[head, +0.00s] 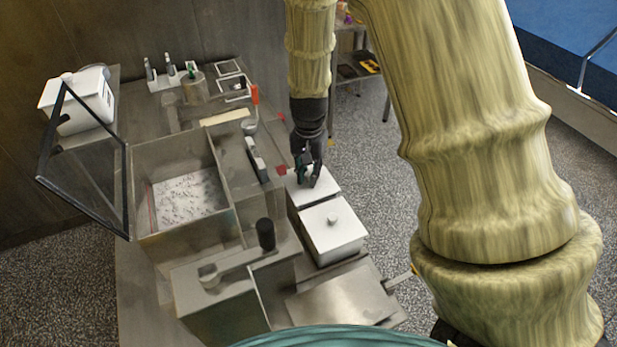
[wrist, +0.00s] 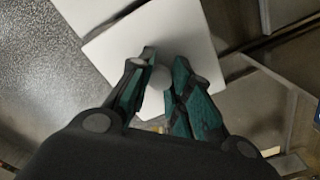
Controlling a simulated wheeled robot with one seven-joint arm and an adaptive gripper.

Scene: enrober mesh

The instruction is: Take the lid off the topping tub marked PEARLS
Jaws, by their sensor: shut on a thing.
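My gripper (head: 310,175) is pointed down over a white, square-lidded tub at the right side of the steel bench. In the wrist view my gripper (wrist: 160,72) has its two fingers closed on the round knob (wrist: 160,79) of the white lid (wrist: 203,35). In the head view the lid (head: 321,186) appears level and on or very near its tub; a gap cannot be told. A second white tub with a knobbed lid (head: 343,229) stands just in front of it. No PEARLS marking is readable on either tub.
An open steel basin (head: 143,182) with white speckled contents is to the left, with a tilted clear panel (head: 83,165) beside it. Another white lidded container (head: 101,97) stands at the far left. A bare steel plate (head: 345,300) is at the front. Speckled floor is free at right.

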